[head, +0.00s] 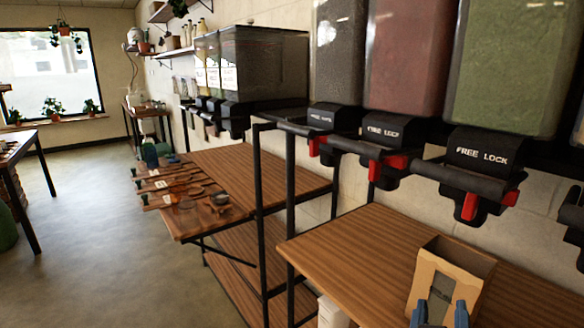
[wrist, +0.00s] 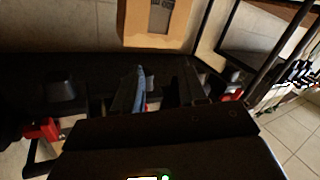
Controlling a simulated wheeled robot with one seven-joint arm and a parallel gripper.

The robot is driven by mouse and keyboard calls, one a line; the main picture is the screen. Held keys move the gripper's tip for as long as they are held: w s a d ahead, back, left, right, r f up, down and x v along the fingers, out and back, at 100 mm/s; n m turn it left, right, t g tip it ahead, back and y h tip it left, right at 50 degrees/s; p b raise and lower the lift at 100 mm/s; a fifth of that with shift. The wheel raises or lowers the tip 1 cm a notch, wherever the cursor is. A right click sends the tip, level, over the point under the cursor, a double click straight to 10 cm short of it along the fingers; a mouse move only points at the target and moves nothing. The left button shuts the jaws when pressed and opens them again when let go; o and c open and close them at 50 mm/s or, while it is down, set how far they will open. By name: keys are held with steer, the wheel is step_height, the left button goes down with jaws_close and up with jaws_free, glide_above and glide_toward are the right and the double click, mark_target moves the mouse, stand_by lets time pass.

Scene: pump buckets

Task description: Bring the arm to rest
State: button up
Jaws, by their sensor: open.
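My gripper (head: 440,314) shows at the bottom right of the head view, its two blue fingers apart with nothing visible between them. It is in front of a brown paper bag (head: 478,268) that stands open-topped on the wooden shelf (head: 345,245). I cannot tell whether the fingers touch the bag. In the wrist view the gripper fingers (wrist: 158,88) show dark against a black bar, and the bag (wrist: 132,28) is at the top, apart from them in the picture.
Dispensers with dark, red and green (head: 510,65) contents hang above the shelf, with black "FREE LOCK" outlets (head: 483,150) and red levers (head: 470,206) jutting out. A second wooden table (head: 215,215) with utensils stands further left. The floor (head: 90,230) at left is open.

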steer(key=s+d+f+n+y, duration=0.1)
steer(key=s+f+n+y, duration=0.5)
steer(key=s+f, duration=0.75)
steer(key=s+r+m+y, duration=0.1)
steer(key=s+r+m, duration=0.1)
steer(key=s, duration=0.7)
steer(key=s+r+m+y, duration=0.1)
steer(key=s+r+m, duration=0.1)
steer(key=s, duration=0.8)
steer(key=shift+s+d+r+y, duration=0.25)
steer(key=shift+r+y, duration=0.05)
steer(key=shift+r, duration=0.45)
